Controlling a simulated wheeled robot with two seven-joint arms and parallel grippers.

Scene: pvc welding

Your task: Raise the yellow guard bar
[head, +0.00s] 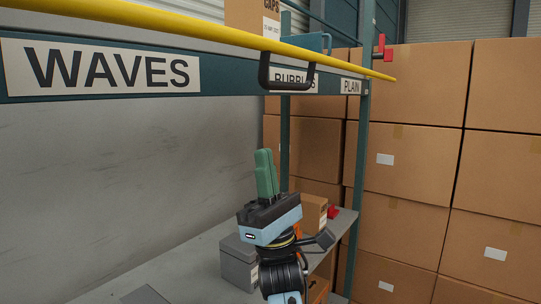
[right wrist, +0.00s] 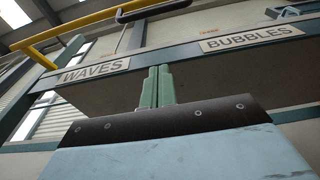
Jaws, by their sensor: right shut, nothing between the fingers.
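The yellow guard bar (head: 200,28) runs across the top of the head view, from upper left to its free end near the boxes at right. A black handle (head: 265,75) hangs from it, in front of the BUBBLES label. In the right wrist view the bar (right wrist: 85,22) and the handle (right wrist: 128,15) show at the top. My right gripper (head: 265,163) has green fingers pointing up, pressed together and empty. It is below the handle, apart from it; its fingers also show in the right wrist view (right wrist: 157,75). My left gripper is out of view.
A teal rack beam with WAVES (head: 100,68), BUBBLES and PLAIN labels lies behind the bar. A red bracket (head: 382,48) sits on the right post. Cardboard boxes (head: 420,160) are stacked at right. A grey shelf (head: 195,265) below holds a grey box (head: 238,262).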

